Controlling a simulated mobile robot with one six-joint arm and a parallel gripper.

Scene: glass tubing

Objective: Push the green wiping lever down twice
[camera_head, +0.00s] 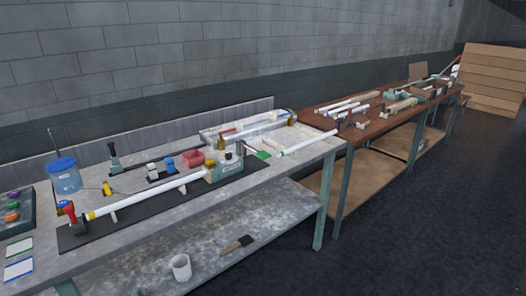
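A small upright lever (114,157) with a dark, greenish handle stands on the near grey bench, behind a long white tube. A green block-shaped device (225,166) sits at the right end of that tube. A flat bright green piece (262,155) lies to the right of the device. I cannot tell for sure which of these is the green wiping lever. The upright lever looks raised, not pressed down. My gripper and arm are not in view.
A white cup (181,267) stands on the lower shelf. Open dark floor (420,230) lies at right.

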